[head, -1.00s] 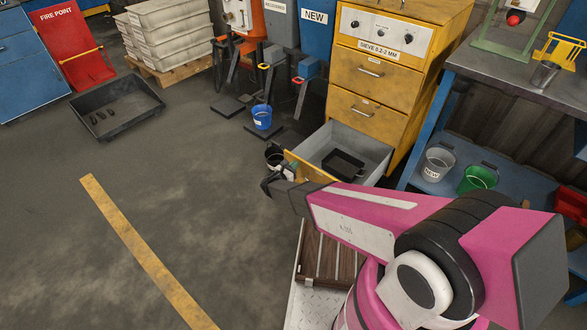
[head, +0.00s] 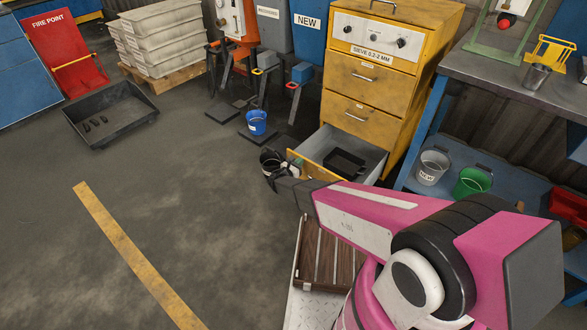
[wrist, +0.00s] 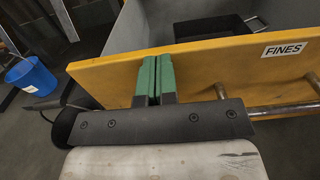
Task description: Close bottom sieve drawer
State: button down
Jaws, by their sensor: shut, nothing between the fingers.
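The yellow sieve cabinet (head: 392,62) stands at the back right in the head view. Its bottom drawer (head: 368,147) is pulled out and open, with a dark tray (head: 345,161) inside. In the wrist view the drawer's yellow front (wrist: 205,68) carries a FINES label (wrist: 284,49) and a metal bar handle (wrist: 285,112). My gripper (wrist: 152,62) has its green fingers together, empty, in front of the yellow front and left of the handle. I cannot tell whether the fingertips touch it. In the head view my arm partly hides the drawer front.
A blue bucket (head: 256,122) is farther back left. The blue bench (head: 430,130) with a grey bucket (head: 432,166) and a green bucket (head: 472,182) is to the right.

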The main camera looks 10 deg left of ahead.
jog(key=x, duration=3)
jog(key=shift+w+d, duration=0.25)
jog(key=shift+w, duration=0.15)
jog(key=v, duration=1.5)
jog(key=s+d+r+m+g+h, duration=0.1)
jog(key=s+d+r+m+g, duration=0.4)
jog(key=s+d+r+m, duration=0.4)
jog(key=s+d+r+m+g+h, duration=0.1)
jog(key=s+d+r+m+g, duration=0.45)
jog(key=d, duration=0.55)
jog(key=s+d+r+m+g+y, duration=0.1)
jog(key=s+r+m+y, duration=0.2)
jog(key=s, duration=0.4)
jog(key=s+d+r+m+g+y, duration=0.1)
jog(key=s+r+m+g+y, duration=0.1)
jog(key=s+r+m+y, duration=0.2)
jog(key=s+d+r+m+g+y, duration=0.1)
jog(key=s+r+m+y, duration=0.3)
jog(key=s+m, duration=0.4)
jog(key=s+r+g, duration=0.1)
jog(key=s, duration=0.1)
jog(key=shift+s+r, duration=0.3)
jog(key=shift+d+m, duration=0.1)
jog(key=shift+m, duration=0.15)
